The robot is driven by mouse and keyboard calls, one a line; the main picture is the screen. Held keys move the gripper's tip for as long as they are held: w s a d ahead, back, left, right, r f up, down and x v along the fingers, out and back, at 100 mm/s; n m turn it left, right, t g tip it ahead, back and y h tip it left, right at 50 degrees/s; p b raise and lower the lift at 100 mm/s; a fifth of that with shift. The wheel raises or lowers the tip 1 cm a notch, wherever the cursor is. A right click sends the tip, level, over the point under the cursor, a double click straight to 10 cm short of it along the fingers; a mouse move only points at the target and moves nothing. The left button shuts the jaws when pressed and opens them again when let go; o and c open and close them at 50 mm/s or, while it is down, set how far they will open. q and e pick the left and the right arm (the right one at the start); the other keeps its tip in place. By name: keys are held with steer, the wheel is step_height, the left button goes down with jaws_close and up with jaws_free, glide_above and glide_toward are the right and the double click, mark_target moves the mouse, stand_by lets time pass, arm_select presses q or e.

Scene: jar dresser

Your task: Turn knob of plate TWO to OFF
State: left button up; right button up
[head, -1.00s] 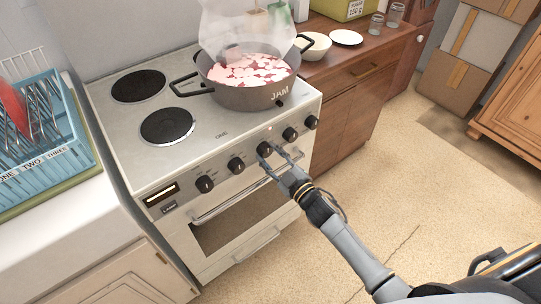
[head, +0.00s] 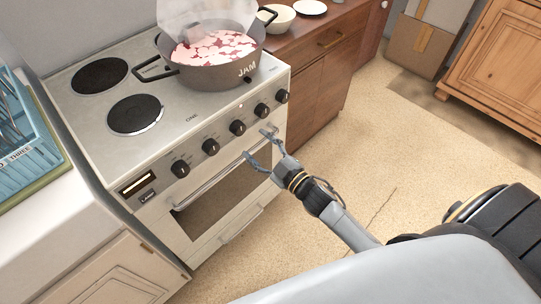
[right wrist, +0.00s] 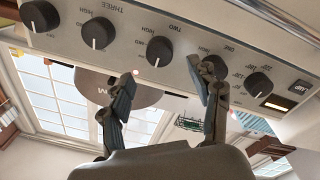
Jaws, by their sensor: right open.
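The knob of plate TWO (head: 237,127) is the middle black knob on the stove's front panel. In the right wrist view, which is upside down, this knob (right wrist: 159,51) sits by the word TWO, its white pointer line toward the picture's bottom. I cannot read an OFF mark. My right gripper (head: 262,146) is open and empty, in front of the panel, a little below and right of the knob in the head view. In the right wrist view its fingertips (right wrist: 165,78) are spread, with the knob beyond the gap, apart from them. My left gripper is not in view.
Other similar knobs flank it, including plate ONE's (head: 211,147) and plate THREE's (head: 262,110). The oven handle (head: 215,182) runs below. Open floor (head: 330,170) lies right of the stove.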

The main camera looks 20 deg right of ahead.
steer(key=v, duration=0.6)
stand_by(0.3)
steer(key=s+d+f+m+g+h+p, duration=0.15)
steer(key=s+f, duration=0.25)
steer(key=f, duration=0.5)
steer(key=s+d+f+m+g+h, duration=0.1)
steer(key=s+f+m+g+h, duration=0.15)
steer(key=f, duration=0.75)
steer(key=s+d+f+m+g+h, duration=0.1)
steer(key=s+f+g, duration=0.25)
steer(key=f, duration=0.55)
steer(key=s+f+m+g, duration=0.1)
steer(key=s+f+g, duration=0.2)
steer(key=s, duration=0.6)
steer(key=s+f+m+g+p, duration=0.1)
steer(key=s+f+g, duration=0.2)
steer(key=s+f, duration=0.4)
steer(key=s+a+f+m+g, duration=0.1)
steer(key=s+f+g, duration=0.2)
steer(key=s, duration=0.9)
steer(key=shift+s+f+h+p, duration=0.3)
steer(key=shift+s+f, duration=0.05)
steer(key=shift+f, duration=0.65)
